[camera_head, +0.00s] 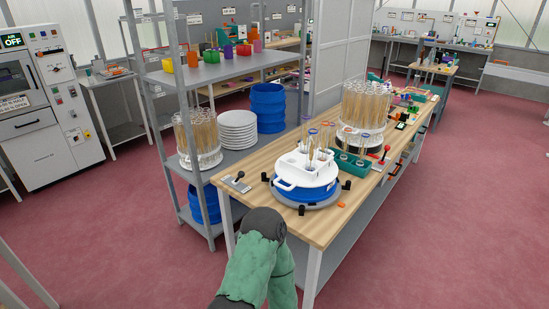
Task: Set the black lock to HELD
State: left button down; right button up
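A small lever with a black knob (240,175) stands on a grey plate (237,185) at the near left corner of the wooden table. Small black clamp-like blocks sit around the grey ring under the blue and white round rack; one is at its near side (301,210) and another at its right (346,184). I cannot tell which of these is the black lock, and no HELD marking is readable. A green-sleeved arm of mine with a dark joint reaches in from the bottom, before the table's near end. No gripper fingers show.
The white round rack (305,172) holds several tubes with wheat ears. Behind it are a green tray (350,166), a lever with a red knob (386,149) and a larger tube rack (362,112). A grey shelf (215,70) stands close on the left. Red floor is clear at right.

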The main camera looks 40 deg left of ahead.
aim_at(241, 174)
jog(key=i+j, duration=0.1)
jog(key=j, duration=0.55)
jog(key=i+j, duration=0.1)
jog(key=j, duration=1.25)
jog(key=i, duration=0.05)
